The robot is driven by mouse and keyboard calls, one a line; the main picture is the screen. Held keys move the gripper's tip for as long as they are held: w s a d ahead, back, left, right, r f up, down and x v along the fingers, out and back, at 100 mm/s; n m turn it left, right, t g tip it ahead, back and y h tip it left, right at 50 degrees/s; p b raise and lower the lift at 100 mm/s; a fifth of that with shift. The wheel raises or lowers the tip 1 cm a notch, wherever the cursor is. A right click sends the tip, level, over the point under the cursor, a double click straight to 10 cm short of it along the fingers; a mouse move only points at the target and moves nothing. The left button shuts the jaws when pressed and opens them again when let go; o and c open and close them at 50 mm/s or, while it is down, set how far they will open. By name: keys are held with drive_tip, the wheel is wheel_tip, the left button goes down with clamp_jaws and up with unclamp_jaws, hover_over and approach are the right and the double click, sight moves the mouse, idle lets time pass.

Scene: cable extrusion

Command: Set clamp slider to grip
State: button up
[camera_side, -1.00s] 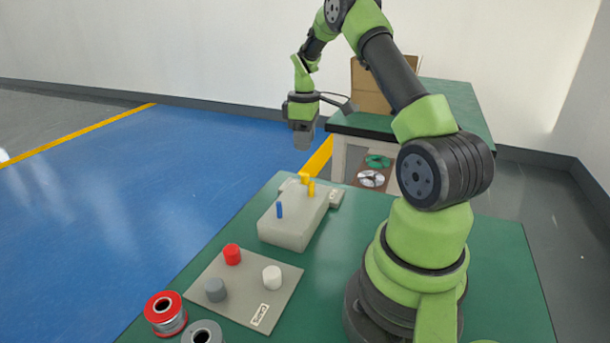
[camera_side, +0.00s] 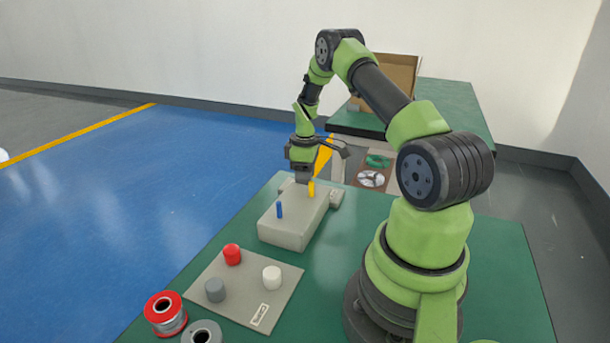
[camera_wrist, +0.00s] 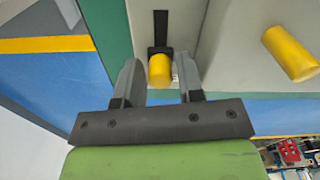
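The grey-white machine box (camera_side: 285,228) stands on the green table, with a blue peg (camera_side: 279,210) and a yellow peg (camera_side: 311,188) on top. In the wrist view, a yellow knob (camera_wrist: 160,70) sits on a dark block at the end of a black slot (camera_wrist: 160,28); I take it for the clamp slider. A second yellow peg (camera_wrist: 290,53) stands to its right. My gripper (camera_wrist: 159,75) is open, with one finger on each side of the slider knob and gaps visible. In the side view my gripper (camera_side: 303,180) is low at the box's far end and hides the slider.
A plate (camera_side: 240,300) with red, grey and white cylinders lies nearer the camera. A red spool (camera_side: 165,313) and a grey spool (camera_side: 202,333) stand at the near edge. A second green table with a cardboard box (camera_side: 400,75) is behind.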

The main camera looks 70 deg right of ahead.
clamp_jaws()
drive_tip(key=shift+s, duration=2.25)
unclamp_jaws()
wheel_tip(320, 180, up, 10)
